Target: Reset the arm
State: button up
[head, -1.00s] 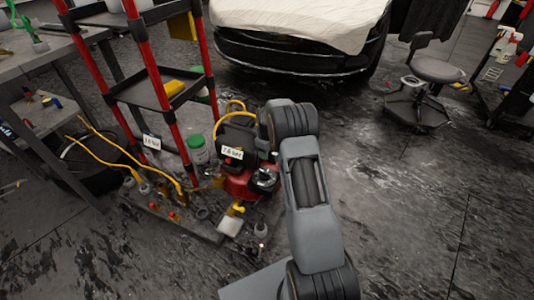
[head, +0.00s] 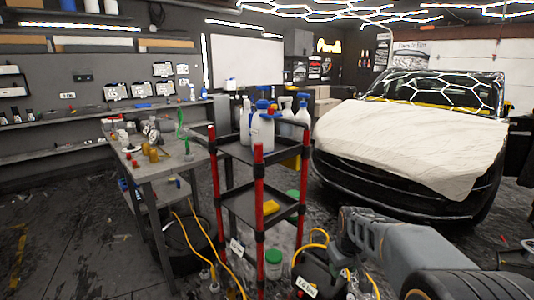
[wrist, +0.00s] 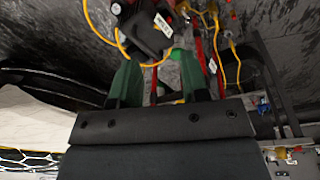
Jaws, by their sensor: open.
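My arm (head: 405,250) reaches in from the lower right of the head view, in front of the car. My gripper is not clearly seen there. In the wrist view my gripper (wrist: 159,82) shows two green fingers spread apart, with nothing held between them. Beyond the fingertips is the black and red machine (wrist: 150,32) with a white label and a yellow hose. The same machine (head: 318,270) stands on the floor at the bottom of the head view, partly cut off by the frame.
A red-post cart (head: 259,205) holds spray bottles (head: 262,130) on top. Left of it stands a grey workbench (head: 165,168) with small items. A car under a white cover (head: 415,145) stands behind my arm. Dark floor at the far left (head: 60,215) is mostly clear.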

jog(key=s+a+r+m+p, duration=0.1)
jog(key=s+a+r+p, duration=0.1)
jog(key=s+r+p, duration=0.3)
jog(key=s+a+r+m+t+p, duration=0.1)
jog(key=s+r+p, duration=0.4)
jog(key=s+r, duration=0.6)
jog(key=shift+s+a+m+t+p, duration=0.35)
jog(key=shift+a+m, duration=0.25)
jog(key=shift+a, duration=0.25)
jog(key=shift+r, duration=0.1)
